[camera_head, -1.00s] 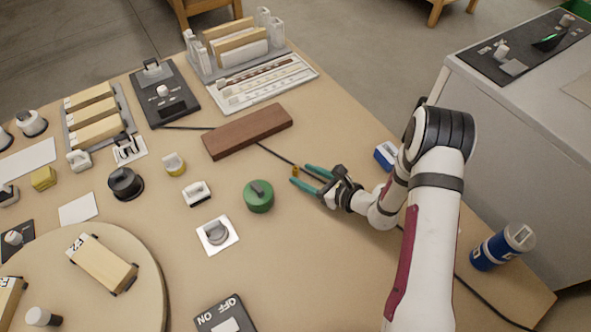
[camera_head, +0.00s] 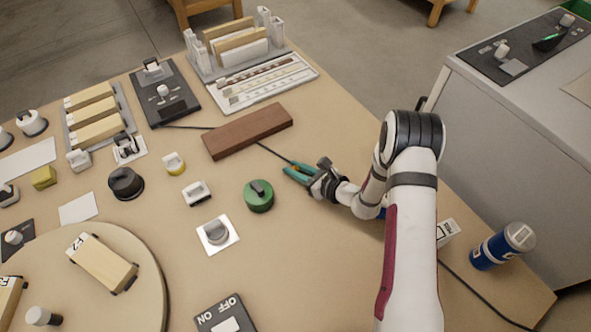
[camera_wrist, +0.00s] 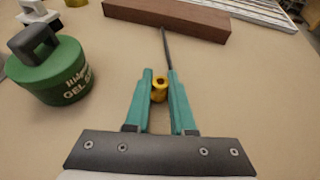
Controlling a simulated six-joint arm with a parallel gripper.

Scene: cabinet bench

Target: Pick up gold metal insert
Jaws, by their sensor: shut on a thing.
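The gold metal insert (camera_wrist: 159,88) is a small, yellow-gold, ring-topped piece. In the wrist view it sits between the teal fingers of my gripper (camera_wrist: 160,84), which are shut on it. In the head view my gripper (camera_head: 294,173) is low over the bench, just below the brown block, and the insert is hidden by the fingers. I cannot tell whether the insert still touches the bench.
A green round container (camera_head: 258,198) stands left of my gripper, and a brown block (camera_head: 247,131) lies beyond it. A black cable (camera_head: 273,152) runs close to the fingertips. Bare bench (camera_head: 310,260) lies in front.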

